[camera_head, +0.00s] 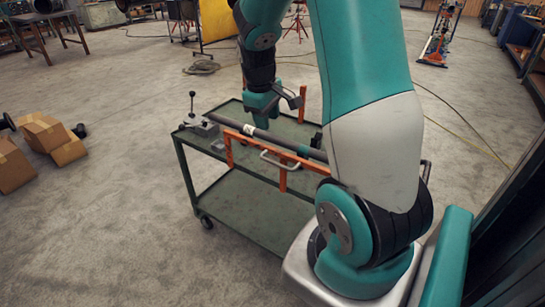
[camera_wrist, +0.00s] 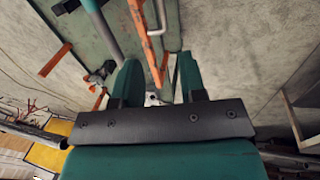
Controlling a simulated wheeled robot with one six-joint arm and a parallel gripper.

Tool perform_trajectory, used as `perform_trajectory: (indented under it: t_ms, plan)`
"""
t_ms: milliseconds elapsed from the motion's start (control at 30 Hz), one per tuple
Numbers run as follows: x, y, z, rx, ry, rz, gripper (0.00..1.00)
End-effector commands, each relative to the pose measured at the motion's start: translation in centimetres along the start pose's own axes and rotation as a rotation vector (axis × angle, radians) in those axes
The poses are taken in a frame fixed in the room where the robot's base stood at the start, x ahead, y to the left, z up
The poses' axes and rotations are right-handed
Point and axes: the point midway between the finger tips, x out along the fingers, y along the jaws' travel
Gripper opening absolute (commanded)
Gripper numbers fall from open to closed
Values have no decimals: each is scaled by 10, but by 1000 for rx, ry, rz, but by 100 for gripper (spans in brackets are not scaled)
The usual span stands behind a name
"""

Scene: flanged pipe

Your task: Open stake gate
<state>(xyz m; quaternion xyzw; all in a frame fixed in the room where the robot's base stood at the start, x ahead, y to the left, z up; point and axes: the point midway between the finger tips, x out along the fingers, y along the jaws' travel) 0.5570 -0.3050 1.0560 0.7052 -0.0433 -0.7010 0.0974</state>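The stake gate (camera_head: 229,150) is an orange frame upright along the near long side of the green cart. Its pale handle (camera_head: 278,162) is on its near face. In the wrist view the orange gate bar (camera_wrist: 143,32) shows beyond and between the fingers, with the handle (camera_wrist: 154,22) beside it. My gripper (camera_head: 264,117) hangs above the cart deck, seemingly behind the gate and near the pipe. In the wrist view its two teal fingers (camera_wrist: 158,66) are spread with a gap. No hold on the gate or handle shows.
A dark pipe (camera_head: 245,129) lies along the cart (camera_head: 255,198), just behind the gate. A lever clamp (camera_head: 193,117) sits at the cart's left end. Another orange stake (camera_head: 303,100) stands at the far side. Cardboard boxes (camera_head: 45,135) lie on the left floor; floor between is clear.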

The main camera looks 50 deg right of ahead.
Motion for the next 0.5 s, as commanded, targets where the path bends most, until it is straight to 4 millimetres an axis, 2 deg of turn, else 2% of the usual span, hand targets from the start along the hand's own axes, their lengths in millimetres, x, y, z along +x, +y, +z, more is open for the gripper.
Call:
perform_trajectory:
  t_ms: [500]
  plan:
    - [115, -3, 0, -1, -3, -6, 38]
